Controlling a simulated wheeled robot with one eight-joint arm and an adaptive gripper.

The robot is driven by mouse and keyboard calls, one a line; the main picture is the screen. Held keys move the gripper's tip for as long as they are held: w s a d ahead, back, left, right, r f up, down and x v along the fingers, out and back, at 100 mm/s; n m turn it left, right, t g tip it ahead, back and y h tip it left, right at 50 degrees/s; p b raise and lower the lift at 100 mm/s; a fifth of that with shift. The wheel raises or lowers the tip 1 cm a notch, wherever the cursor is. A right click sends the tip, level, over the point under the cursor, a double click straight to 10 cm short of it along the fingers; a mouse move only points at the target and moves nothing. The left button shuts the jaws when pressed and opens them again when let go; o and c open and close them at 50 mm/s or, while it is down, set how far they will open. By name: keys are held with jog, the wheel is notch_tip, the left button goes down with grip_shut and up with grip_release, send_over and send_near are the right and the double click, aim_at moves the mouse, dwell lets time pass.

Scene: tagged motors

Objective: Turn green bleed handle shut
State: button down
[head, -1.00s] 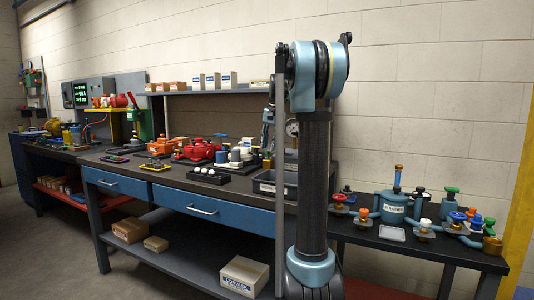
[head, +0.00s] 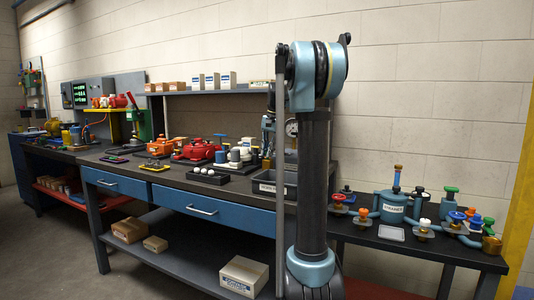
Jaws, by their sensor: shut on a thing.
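My gripper (head: 268,143) is small and far off, pointing down at the back of the middle bench, just left of my upright arm link. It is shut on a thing. The fingertips and the handle's exact angle are too small to make out. The fitting under the gauge is mostly hidden behind that link.
A grey bin (head: 288,190) with a label stands at the bench's right end. The right bench carries a blue labelled vessel (head: 393,206) and several valves, one with a green handwheel (head: 450,190).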

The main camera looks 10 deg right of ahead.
jog(key=shift+w+a, duration=0.1)
jog(key=shift+a, duration=0.05)
jog(key=m, duration=0.3)
jog(key=m+t, duration=0.1)
jog(key=m, duration=0.1)
jog(key=shift+w+a+r+h, duration=0.1)
jog(key=shift+a+h, duration=0.15)
jog(key=shift+h, duration=0.15)
jog(key=m, duration=0.4)
jog(key=m+h, duration=0.1)
jog(key=shift+w+a+m, duration=0.1)
jog(key=shift+w+m, duration=0.15)
jog(key=shift+m, duration=0.15)
jog(key=m, duration=0.4)
jog(key=shift+w+h, duration=0.15)
jog(key=shift+h, duration=0.25)
jog(key=shift+w+m+h, duration=0.1)
jog(key=shift+m+h, duration=0.2)
jog(key=shift+m, duration=1.3)
jog(key=c, duration=1.7)
grip_release()
jog(key=shift+w, duration=0.1)
